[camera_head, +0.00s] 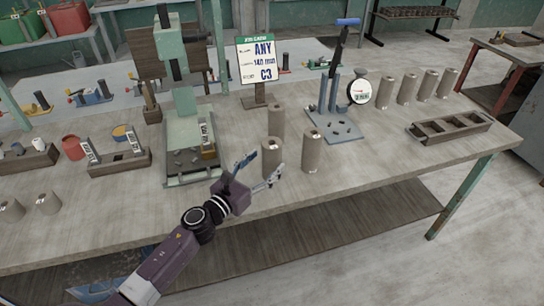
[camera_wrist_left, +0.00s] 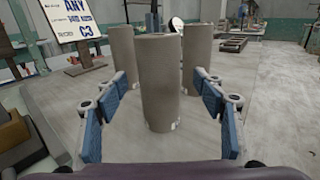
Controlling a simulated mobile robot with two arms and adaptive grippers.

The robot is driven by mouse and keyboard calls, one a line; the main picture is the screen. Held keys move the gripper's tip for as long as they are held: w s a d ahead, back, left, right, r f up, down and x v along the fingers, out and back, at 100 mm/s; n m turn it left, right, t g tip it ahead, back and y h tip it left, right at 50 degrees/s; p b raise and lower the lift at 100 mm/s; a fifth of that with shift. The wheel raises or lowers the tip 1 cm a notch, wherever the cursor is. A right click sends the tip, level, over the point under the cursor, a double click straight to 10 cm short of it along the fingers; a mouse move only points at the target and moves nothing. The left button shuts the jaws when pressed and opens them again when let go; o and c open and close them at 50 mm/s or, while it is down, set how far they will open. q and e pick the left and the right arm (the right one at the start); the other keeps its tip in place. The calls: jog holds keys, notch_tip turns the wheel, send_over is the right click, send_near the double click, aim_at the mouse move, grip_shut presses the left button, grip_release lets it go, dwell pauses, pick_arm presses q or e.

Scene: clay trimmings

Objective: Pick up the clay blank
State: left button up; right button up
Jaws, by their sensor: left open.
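Three grey-brown clay blanks, upright cylinders, stand on the table around the front of my left gripper (camera_head: 259,170). The nearest clay blank (camera_head: 270,158) also shows in the middle of the left wrist view (camera_wrist_left: 160,85), ahead of and between the open fingers, apart from them. A second blank (camera_head: 276,120) stands behind it, at left in the wrist view (camera_wrist_left: 121,60). A third blank (camera_head: 311,152) stands to the right, partly hidden at right in the wrist view (camera_wrist_left: 190,50). My left gripper is open and empty. My right gripper is out of view.
A green press (camera_head: 180,175) stands left of the gripper, with a sign (camera_head: 260,60) behind. A blue-grey stand (camera_head: 335,122) with a dial gauge (camera_head: 360,90) is at the right. The front right tabletop is clear.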

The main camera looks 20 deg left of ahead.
aim_at(266, 161)
pick_arm(q)
jog(key=x, duration=0.4)
jog(key=shift+r+p, duration=0.15)
jog(key=shift+p, duration=0.15)
jog(key=c, duration=0.8)
grip_shut()
jog(key=shift+r, duration=0.15)
pick_arm(e)
jog(key=w, duration=0.1)
jog(key=w+r, duration=0.1)
jog(key=w, duration=0.1)
jog(key=shift+w+a+r, duration=0.1)
jog(key=shift+a+r, duration=0.05)
jog(key=shift+a, duration=0.15)
